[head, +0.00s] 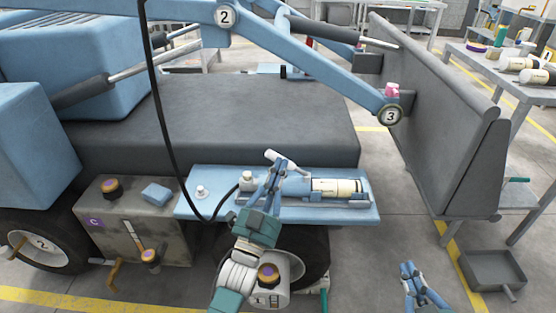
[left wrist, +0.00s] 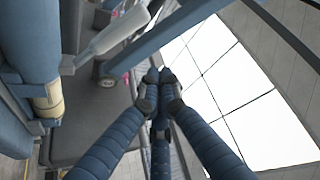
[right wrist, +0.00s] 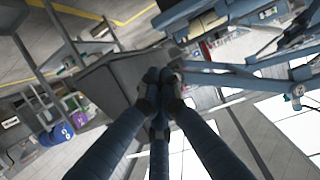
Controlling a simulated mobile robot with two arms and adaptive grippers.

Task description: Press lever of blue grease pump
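The grease pump (head: 296,201) lies on a light blue shelf on the machine's side, with a cream cartridge (head: 340,187) at its right end. The lever's pale handle (head: 287,162) stands up above the pump. My left gripper (head: 274,168) is in front of the pump with its fingertips close to the handle; the head view does not show whether they touch. In the left wrist view the handle (left wrist: 118,32) is up and left of the fingers, which are together with nothing visible between them. My right gripper (head: 406,268) is shut and empty, low at the right, away from the pump.
A black hose (head: 157,105) hangs down and curves up to the pump's left end. The light blue shelf (head: 367,211) juts out above a wheel. The grey loader bucket (head: 425,120) stands to the right, with an open grey tray (head: 493,270) on the floor.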

